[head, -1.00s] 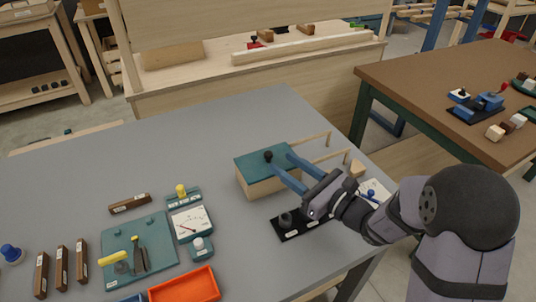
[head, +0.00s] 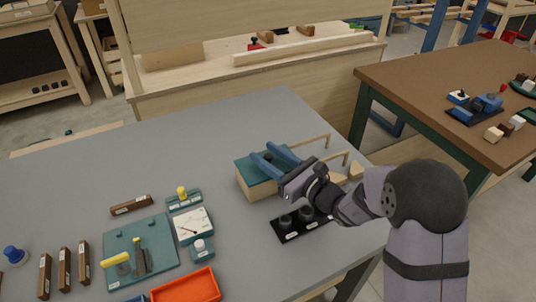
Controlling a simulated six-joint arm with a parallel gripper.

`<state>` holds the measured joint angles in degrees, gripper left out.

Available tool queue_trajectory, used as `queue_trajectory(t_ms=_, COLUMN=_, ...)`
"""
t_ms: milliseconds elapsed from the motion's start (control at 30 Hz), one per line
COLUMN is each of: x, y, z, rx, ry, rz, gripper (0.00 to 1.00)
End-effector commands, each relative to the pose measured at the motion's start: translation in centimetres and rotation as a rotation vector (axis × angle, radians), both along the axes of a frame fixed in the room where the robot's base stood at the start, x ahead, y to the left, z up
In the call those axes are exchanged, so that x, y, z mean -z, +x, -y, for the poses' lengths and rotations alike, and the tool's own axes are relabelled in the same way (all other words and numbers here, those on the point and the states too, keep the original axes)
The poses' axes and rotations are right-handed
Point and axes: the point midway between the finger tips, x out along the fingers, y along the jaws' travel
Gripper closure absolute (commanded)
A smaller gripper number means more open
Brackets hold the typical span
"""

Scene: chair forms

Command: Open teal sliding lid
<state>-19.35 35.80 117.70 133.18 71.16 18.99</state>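The teal lid (head: 244,168) lies flat on a light wooden box (head: 252,188) near the table's right side. A black knob (head: 268,156) stands on the lid. My gripper (head: 260,152) reaches over the lid from the right, its two blue fingers apart and on either side of the knob. I cannot tell whether either finger touches it. The fingers and palm hide the lid's right part.
Two thin wooden rails (head: 310,140) extend right from the box. A black base with dark knobs (head: 292,236) lies in front, below my wrist. An orange tray (head: 186,289), a meter (head: 193,227) and a teal tool board (head: 140,250) are to the left. Grey tabletop behind the box is clear.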

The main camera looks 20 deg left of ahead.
Motion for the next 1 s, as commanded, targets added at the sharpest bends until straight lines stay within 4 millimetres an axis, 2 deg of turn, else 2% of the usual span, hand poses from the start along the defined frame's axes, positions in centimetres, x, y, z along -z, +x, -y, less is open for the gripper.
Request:
queue_trajectory(t_ms=33, x=0.0, y=0.0, z=0.0, rx=0.000, ry=0.000, rz=0.000, gripper=0.67)
queue_trajectory(t_ms=167, x=0.0, y=0.0, z=0.0, rx=0.000, ry=0.000, rz=0.000, gripper=0.98)
queue_trajectory(t_ms=200, x=0.0, y=0.0, z=0.0, rx=0.000, ry=0.000, rz=0.000, gripper=1.00)
queue_trajectory(t_ms=433, x=0.0, y=0.3, z=0.3, rx=0.001, ry=0.000, rz=0.001, gripper=1.00)
queue_trajectory(t_ms=567, x=0.1, y=1.4, z=1.5, rx=0.005, ry=0.000, rz=0.001, gripper=1.00)
queue_trajectory(t_ms=1000, x=0.2, y=8.5, z=8.6, rx=0.005, ry=0.000, rz=0.003, gripper=1.00)
